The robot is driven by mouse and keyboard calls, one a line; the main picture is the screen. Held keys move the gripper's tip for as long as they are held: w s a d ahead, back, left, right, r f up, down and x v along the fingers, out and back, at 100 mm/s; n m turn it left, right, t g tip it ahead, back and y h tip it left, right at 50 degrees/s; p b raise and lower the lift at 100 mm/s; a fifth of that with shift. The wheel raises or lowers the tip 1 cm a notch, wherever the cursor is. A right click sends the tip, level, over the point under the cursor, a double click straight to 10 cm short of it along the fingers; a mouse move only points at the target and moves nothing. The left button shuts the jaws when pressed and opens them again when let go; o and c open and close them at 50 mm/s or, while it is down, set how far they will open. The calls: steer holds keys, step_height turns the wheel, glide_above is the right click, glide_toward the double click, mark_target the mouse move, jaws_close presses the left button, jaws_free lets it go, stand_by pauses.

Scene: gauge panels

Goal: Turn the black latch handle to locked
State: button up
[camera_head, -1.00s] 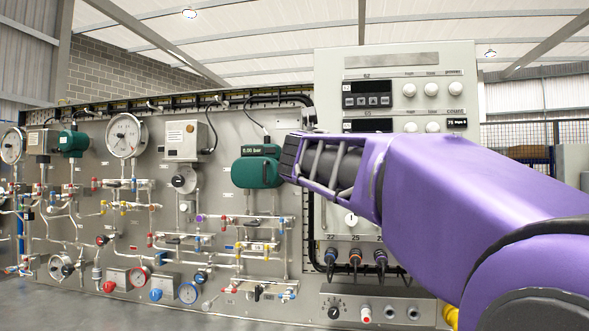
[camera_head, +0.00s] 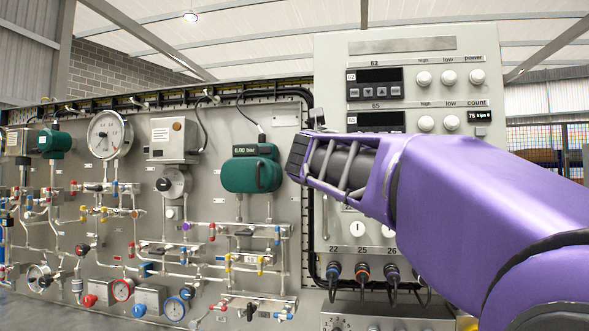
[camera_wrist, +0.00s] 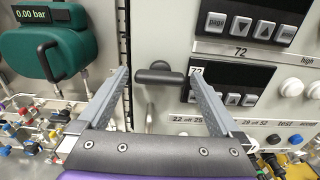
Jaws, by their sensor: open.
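The black latch handle (camera_wrist: 158,74) shows in the wrist view as a short, roughly horizontal bar with a rounded knob above it. It stands out from the left part of the grey cabinet front. My gripper (camera_wrist: 159,72) is open and empty, with one grey finger to the left of the handle and one to the right. The handle appears between the fingertips, and I see no contact. How far it lies beyond the tips is hard to tell. In the head view my gripper (camera_head: 298,155) is at the cabinet's left edge, and I cannot make out the handle there.
The grey cabinet (camera_head: 400,47) carries displays, white knobs and cable plugs close to my gripper. A green gauge box (camera_head: 252,172) sits left of it on a panel (camera_head: 290,140) with pipes and valves. Cables hang below my arm (camera_head: 440,195).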

steer(key=shift+s, duration=0.1)
steer(key=c, duration=1.2)
steer(key=shift+c, duration=0.2)
steer(key=shift+m, duration=0.3)
steer(key=m+b, duration=0.3)
steer(key=m, duration=1.4)
steer(key=shift+m, duration=0.3)
